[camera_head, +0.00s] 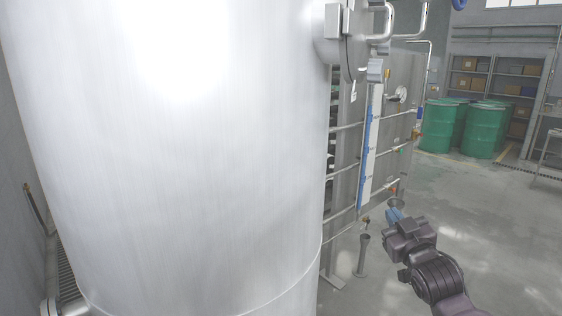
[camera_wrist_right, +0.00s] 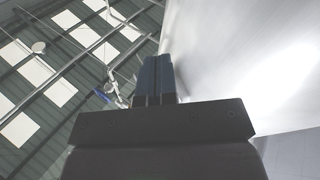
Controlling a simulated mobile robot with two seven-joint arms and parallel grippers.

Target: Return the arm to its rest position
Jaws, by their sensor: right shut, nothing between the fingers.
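My right arm comes in at the lower right of the head view. Its gripper (camera_head: 396,216) is beside the large steel tank, with blue-grey fingers pointing away from me. In the right wrist view the two dark fingers of my right gripper (camera_wrist_right: 156,80) point up and lie together, with nothing between them. The tank wall stands to their right in that view. My left gripper is not in view.
The big steel tank (camera_head: 190,150) fills the left and middle of the head view. Pipes and a blue-edged gauge (camera_head: 371,145) stand beside it. Green drums (camera_head: 484,130) and shelves (camera_head: 497,78) are at the back right. The grey floor (camera_head: 500,215) at right is clear.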

